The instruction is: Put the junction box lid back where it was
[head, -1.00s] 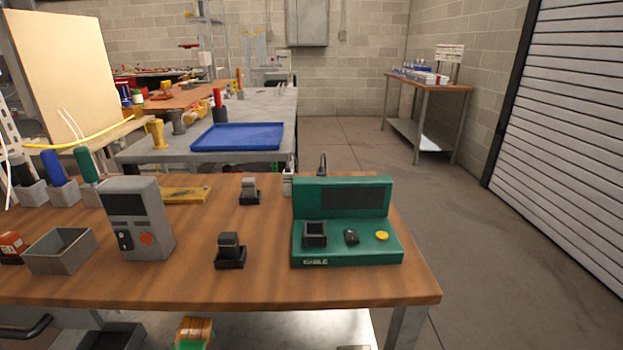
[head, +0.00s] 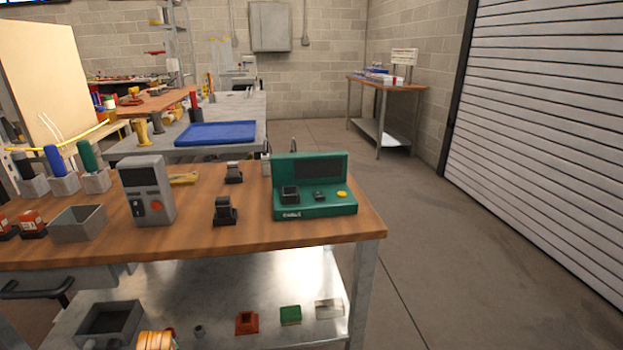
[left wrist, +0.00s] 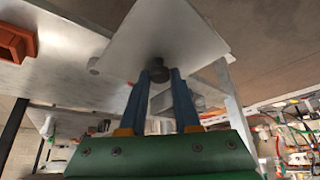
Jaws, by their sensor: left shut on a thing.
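My left gripper (left wrist: 160,90) shows in the left wrist view, with its two blue fingers shut on a dark knob. The knob stands on a flat pale grey plate, which looks like the junction box lid (left wrist: 165,35). The plate is held out beyond the fingertips. Neither gripper shows in the head view. A grey wall cabinet (head: 270,26) hangs on the back wall, and an open grey box (head: 78,223) stands on the near bench. I cannot tell which thing is the junction box.
The near wooden bench (head: 290,239) holds a grey meter (head: 148,190) and a green test station (head: 316,204). Its lower shelf (head: 235,295) holds another open box (head: 108,322) and small parts. Behind are a blue tray (head: 216,133) and a side table (head: 386,86). The floor at right is clear.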

